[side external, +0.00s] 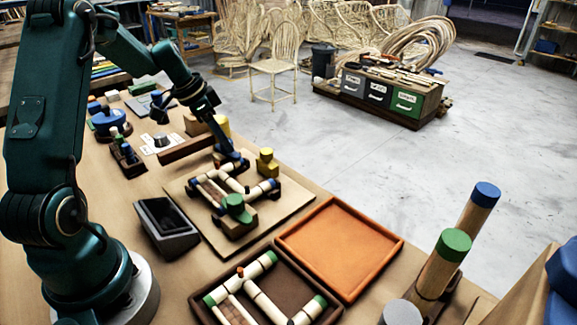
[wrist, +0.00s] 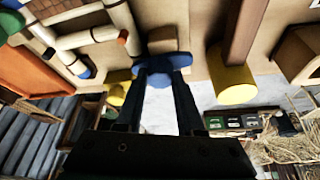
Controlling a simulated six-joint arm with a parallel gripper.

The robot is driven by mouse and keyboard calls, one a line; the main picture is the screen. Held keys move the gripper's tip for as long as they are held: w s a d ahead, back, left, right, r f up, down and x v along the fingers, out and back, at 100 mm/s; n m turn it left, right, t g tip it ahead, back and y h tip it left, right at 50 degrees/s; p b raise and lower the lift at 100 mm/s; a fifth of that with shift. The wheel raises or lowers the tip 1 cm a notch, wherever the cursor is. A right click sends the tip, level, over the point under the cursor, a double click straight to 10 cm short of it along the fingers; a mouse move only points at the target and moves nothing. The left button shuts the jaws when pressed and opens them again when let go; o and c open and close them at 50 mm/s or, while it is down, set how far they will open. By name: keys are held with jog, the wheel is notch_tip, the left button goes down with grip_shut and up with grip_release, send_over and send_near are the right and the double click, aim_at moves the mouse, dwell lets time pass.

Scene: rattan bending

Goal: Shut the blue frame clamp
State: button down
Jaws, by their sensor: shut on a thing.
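The blue frame clamp (wrist: 162,62) is between my fingertips in the wrist view, at the edge of the rattan frame. My gripper (wrist: 163,71) is shut on its blue top. In the side external view, my gripper (side external: 225,150) reaches down to the far corner of the frame, and the clamp is mostly hidden there. The pale rattan frame (side external: 232,184) lies on a wooden board (side external: 295,203). A green clamp (side external: 235,206) stands at its near corner. Whether the blue clamp is fully closed I cannot tell.
A dark wooden bar (side external: 187,149) lies left. An orange tray (side external: 340,245), a brown tray of parts (side external: 205,300) and a black holder (side external: 166,225) are nearer. Green- and blue-capped posts stand at the right.

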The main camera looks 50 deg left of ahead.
jog(key=shift+m, duration=0.7)
jog(key=c, duration=0.5)
grip_release()
jog(key=v, duration=0.5)
jog(key=shift+a, duration=0.1)
